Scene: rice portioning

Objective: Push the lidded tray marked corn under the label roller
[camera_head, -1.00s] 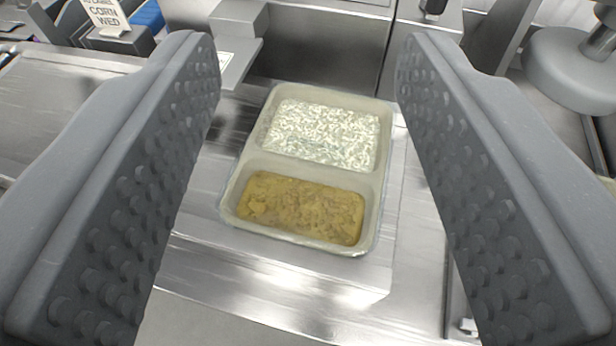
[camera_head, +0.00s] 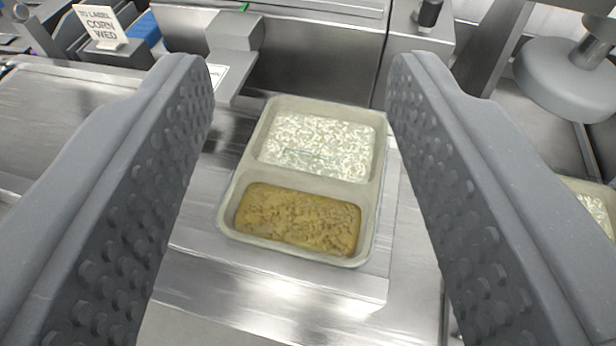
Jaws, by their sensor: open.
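A two-compartment tray (camera_head: 229,210) sits on a steel plate, with white rice in the far compartment and a yellow-brown food in the near one. A shiny clear cover seems to lie over it. No corn mark shows on the tray itself. My gripper (camera_head: 302,75) is open, with one dark studded finger on each side of the tray and apart from it. I cannot tell which part is the label roller; a grey bracket with a printed label (camera_head: 222,72) juts out behind the tray's left.
A steel machine housing (camera_head: 310,60) stands right behind the tray. A round grey disc on a post (camera_head: 568,78) is at the upper right. Part of another filled tray (camera_head: 598,205) shows at the right edge. Bare steel surface lies at the left.

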